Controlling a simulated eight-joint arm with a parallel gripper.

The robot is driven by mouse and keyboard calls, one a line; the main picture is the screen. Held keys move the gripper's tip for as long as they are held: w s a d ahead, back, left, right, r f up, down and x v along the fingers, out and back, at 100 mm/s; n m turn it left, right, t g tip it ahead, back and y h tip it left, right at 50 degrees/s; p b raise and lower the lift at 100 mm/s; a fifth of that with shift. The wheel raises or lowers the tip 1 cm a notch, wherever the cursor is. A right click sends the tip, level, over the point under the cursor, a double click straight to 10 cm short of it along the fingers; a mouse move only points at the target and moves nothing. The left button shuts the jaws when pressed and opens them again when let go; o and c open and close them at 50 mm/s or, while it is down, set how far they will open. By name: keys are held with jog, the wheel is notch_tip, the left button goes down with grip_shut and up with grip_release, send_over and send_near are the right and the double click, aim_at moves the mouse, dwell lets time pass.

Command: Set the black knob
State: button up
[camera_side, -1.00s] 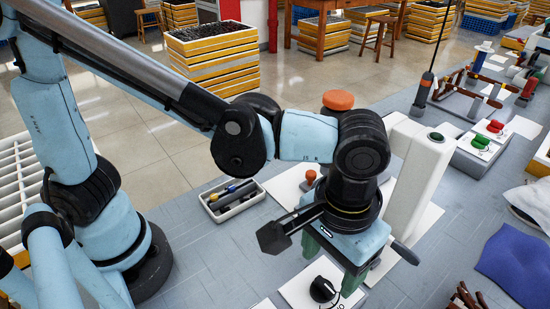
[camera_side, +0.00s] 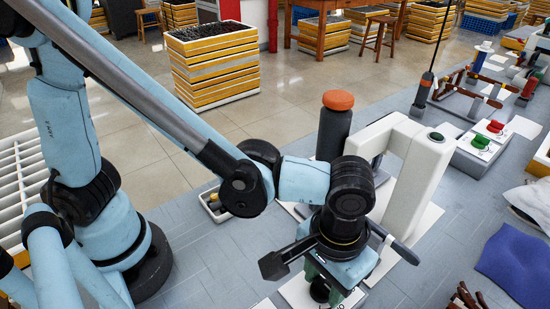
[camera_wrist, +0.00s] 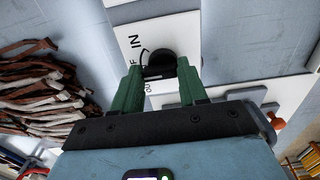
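The black knob (camera_wrist: 161,62) sits on a white panel (camera_wrist: 120,28) with a curved arrow and lettering that reads "IN" and part of another word. In the wrist view the knob lies between the tips of the two green fingers of my gripper (camera_wrist: 159,70). The fingers are apart, with a small gap visible on each side of the knob; I cannot tell whether they touch it lower down. In the side view my gripper (camera_side: 328,284) is above the panel, pointing down, and the knob (camera_side: 320,291) is partly hidden by the fingers.
A white arch-shaped stand (camera_side: 420,175) and a black cylinder with an orange top (camera_side: 337,100) stand close behind my gripper. A dark lever handle (camera_side: 395,243) sticks out beside it. A box with red and green knobs (camera_side: 482,150) is at the right.

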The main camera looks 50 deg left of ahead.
jog(key=c, duration=0.6)
jog(key=shift+o, duration=0.2)
jog(key=m, duration=0.4)
jog(key=shift+s+m, duration=0.1)
jog(key=shift+m, duration=0.3)
jog(key=m, duration=0.5)
jog(key=shift+a, duration=0.1)
jog(key=o, duration=1.1)
jog(key=shift+c, duration=0.2)
